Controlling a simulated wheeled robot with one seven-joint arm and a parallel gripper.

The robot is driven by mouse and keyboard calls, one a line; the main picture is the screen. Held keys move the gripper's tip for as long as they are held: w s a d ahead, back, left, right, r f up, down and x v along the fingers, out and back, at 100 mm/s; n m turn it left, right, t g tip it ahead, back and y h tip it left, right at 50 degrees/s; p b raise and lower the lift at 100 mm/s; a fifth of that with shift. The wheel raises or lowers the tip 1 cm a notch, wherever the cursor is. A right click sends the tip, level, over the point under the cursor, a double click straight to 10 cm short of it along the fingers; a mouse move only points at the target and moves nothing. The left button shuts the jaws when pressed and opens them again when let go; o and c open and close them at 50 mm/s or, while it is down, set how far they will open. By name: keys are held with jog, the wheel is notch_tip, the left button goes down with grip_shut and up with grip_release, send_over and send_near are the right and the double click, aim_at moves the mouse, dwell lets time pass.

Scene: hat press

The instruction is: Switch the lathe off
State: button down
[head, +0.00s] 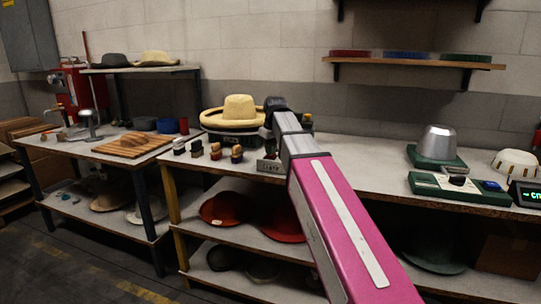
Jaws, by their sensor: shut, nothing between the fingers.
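My gripper (268,126) is at the far end of my pink and grey arm, over the middle workbench. It is small and dark, partly hidden, shut and empty. It is just right of a straw-coloured hat (239,108) with a wide brim, which sits on a dark machine base (232,140). This may be the lathe, but I cannot tell for sure. Small red and green parts (307,122) show just right of my arm. A small lettered plate (270,167) is at the bench's front edge. No switch position is readable. I cannot tell whether gripper and machine touch.
Several stamps or brushes (216,151) stand left of the plate. At right are a metal dome on a green base (437,145), a green control box (455,186) and a lit display (524,194). A shelf (414,61) hangs above. Bare bench (350,160) lies right of my arm.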

jog(key=shift+r, duration=3.45)
